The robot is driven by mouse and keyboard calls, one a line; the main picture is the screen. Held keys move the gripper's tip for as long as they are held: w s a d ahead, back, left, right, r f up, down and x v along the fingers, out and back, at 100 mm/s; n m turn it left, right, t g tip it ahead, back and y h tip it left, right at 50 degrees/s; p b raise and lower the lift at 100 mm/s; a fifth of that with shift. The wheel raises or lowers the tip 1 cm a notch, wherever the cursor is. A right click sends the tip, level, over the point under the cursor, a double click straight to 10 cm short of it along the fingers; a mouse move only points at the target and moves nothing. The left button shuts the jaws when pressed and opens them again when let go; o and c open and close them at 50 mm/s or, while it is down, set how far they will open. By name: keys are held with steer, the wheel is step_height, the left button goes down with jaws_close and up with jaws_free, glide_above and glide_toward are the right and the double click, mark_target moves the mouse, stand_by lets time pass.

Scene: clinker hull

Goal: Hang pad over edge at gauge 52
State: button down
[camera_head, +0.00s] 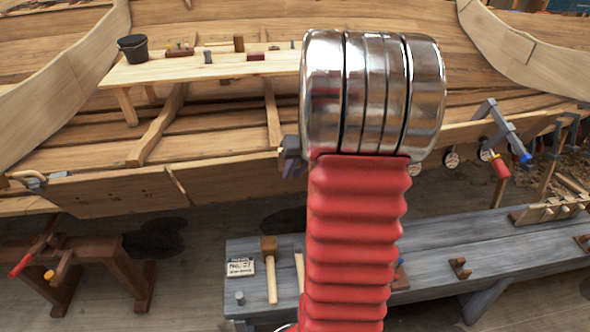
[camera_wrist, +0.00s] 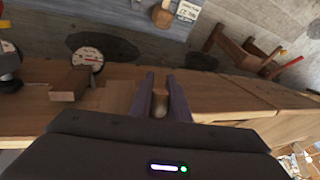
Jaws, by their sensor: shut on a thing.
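My gripper (camera_wrist: 160,95) points down at the hull's plank edge, its two purple fingers shut on a small brown piece (camera_wrist: 160,103). It may be the pad; its full shape is hidden. In the head view my gripper (camera_head: 292,164) shows just left of my arm, in front of the hull planking (camera_head: 235,175). Round white gauges (camera_head: 452,159) sit along the hull's edge at the right. In the wrist view a gauge (camera_wrist: 89,55) is left of the fingers, apart from them. I cannot read which gauge is 52.
A wooden block (camera_wrist: 69,83) lies near that gauge. Clamps (camera_head: 503,130) grip the edge at the right. Below is a grey bench (camera_head: 450,240) with a mallet (camera_head: 269,268) and a card (camera_head: 240,266). A sawhorse (camera_head: 95,265) stands at left. My arm hides the middle of the edge.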

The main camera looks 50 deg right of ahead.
steer(key=shift+f, duration=0.15)
steer(key=c, duration=1.6)
jaws_free()
steer(key=v, duration=1.3)
steer(key=shift+s+d+r, duration=0.1)
steer(key=shift+r, duration=0.15)
steer(key=shift+m, duration=0.3)
